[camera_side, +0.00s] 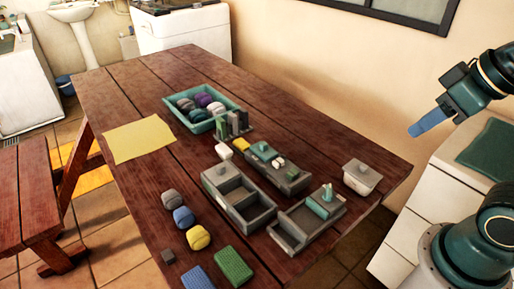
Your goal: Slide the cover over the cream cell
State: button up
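My gripper (430,122) hangs in the air at the right, beyond the table's right end and apart from everything on it. Its blue fingers show edge-on, so I cannot tell if they are open or shut. Three grey boxes with cells stand on the table. The front right box (284,245) has an open cell at its left and a teal knobbed cover (325,203) toward its right end. The middle left box (240,213) has open cells and a grey knob at its far end. The back box (291,189) carries a teal piece and small pale blocks. I cannot tell which cell is cream.
A teal tray (176,113) holds several yarn balls. A yellow sheet (138,139) lies at left. Loose balls, a blue sponge (198,278) and a green sponge (233,265) lie in front. The table's far left is clear.

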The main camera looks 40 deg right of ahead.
jog(key=shift+o, duration=0.6)
jog(key=w+a+r+g, duration=0.15)
jog(key=w+r, duration=0.35)
jog(key=w, duration=0.7)
jog(key=g, duration=0.4)
send_over(221, 166)
notch_tip(221, 166, down, 21)
jog(key=shift+f, duration=0.2)
jog(key=shift+f, duration=0.15)
notch_tip(221, 166, down, 14)
jog(key=shift+r, duration=0.25)
